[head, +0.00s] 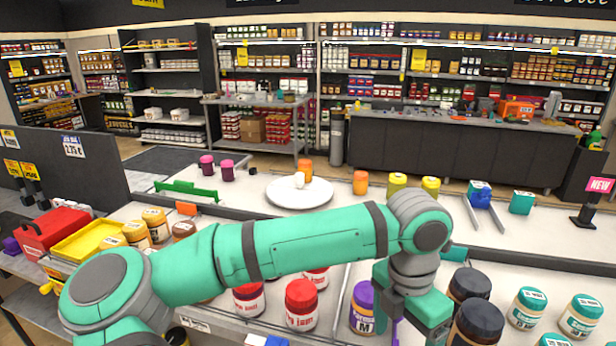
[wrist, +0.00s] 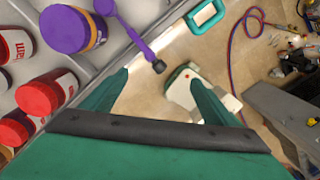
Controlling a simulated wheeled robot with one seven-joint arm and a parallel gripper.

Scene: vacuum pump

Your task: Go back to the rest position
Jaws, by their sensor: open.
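My gripper (wrist: 160,88) is open in the wrist view, its two green fingers apart with nothing held between them. Beyond the fingers lies a beige floor, with a white and green object (wrist: 183,86) on it, partly hidden by the right finger. In the head view my green arm reaches across the front of the counter and bends down at the right. The gripper body (head: 428,312) hangs low near dark-lidded jars, and its fingertips are not visible there.
A purple-lidded jar (wrist: 66,30) and red-lidded jars (wrist: 40,97) stand left of the gripper. A purple tool (wrist: 130,35) sticks out past the counter edge. A red and blue hose (wrist: 235,45) lies on the floor. A white plate (head: 300,193) sits on the counter behind my arm.

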